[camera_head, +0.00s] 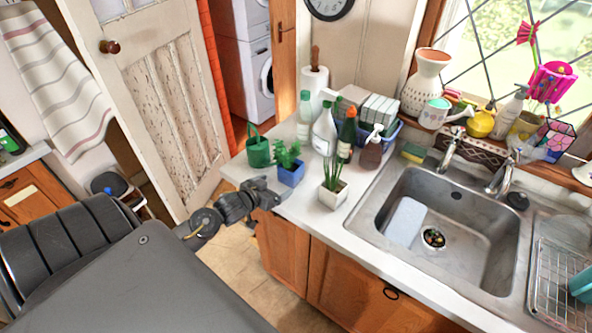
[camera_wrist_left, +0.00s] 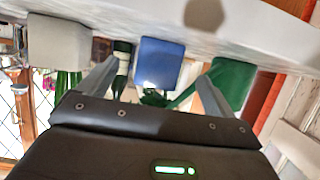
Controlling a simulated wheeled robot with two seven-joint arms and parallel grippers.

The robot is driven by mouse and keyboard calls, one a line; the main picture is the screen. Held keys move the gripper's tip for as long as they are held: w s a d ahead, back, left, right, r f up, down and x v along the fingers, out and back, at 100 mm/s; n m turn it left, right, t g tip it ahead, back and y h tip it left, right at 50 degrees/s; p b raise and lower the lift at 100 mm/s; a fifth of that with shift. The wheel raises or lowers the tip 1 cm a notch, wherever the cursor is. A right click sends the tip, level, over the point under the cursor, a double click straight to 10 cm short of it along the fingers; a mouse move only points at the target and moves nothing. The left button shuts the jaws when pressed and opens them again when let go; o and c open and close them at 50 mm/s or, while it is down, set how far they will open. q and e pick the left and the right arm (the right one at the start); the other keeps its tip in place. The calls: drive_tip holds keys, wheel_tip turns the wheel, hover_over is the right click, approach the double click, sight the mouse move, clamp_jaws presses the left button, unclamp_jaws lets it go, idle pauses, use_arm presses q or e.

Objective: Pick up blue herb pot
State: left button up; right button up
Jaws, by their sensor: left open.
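The blue herb pot (camera_head: 291,174), with a leafy green herb, stands on the white counter near its left front edge. In the left wrist view, which is upside down, the blue pot (camera_wrist_left: 160,62) appears between the two finger tips. My left gripper (camera_head: 274,190) is open and empty at the counter edge, just in front of and left of the pot. In the wrist view the fingers of my left gripper (camera_wrist_left: 157,70) are spread wide, with no clear contact. My right gripper is not in view.
A green watering can (camera_head: 258,153) stands behind left of the blue pot. A white pot (camera_head: 332,195) with a spiky plant stands to its right. Several bottles (camera_head: 325,130) stand behind. The sink (camera_head: 440,225) is farther right. Counter between the blue and white pots is clear.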

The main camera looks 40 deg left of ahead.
sight(285, 179)
use_arm(q)
drive_tip(key=b+x, duration=0.3)
drive_tip(key=shift+w+a+f+b, duration=0.1)
drive_tip(key=shift+w+f+b, duration=0.2)
drive_tip(key=shift+w+f, duration=0.15)
drive_tip(key=shift+w, duration=0.2)
drive_tip(key=b+x, duration=0.4)
drive_tip(key=shift+w, duration=0.15)
drive_tip(key=shift+w+b, duration=0.5)
drive_tip(key=shift+b, duration=0.05)
drive_tip(key=shift+s+r, duration=0.1)
drive_tip(key=shift+r, duration=0.15)
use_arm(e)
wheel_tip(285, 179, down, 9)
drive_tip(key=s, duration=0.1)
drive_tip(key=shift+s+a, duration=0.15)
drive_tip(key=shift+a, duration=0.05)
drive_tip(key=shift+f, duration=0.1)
use_arm(q)
drive_tip(key=c, duration=1.3)
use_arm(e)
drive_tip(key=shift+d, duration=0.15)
use_arm(q)
drive_tip(key=shift+r, duration=0.1)
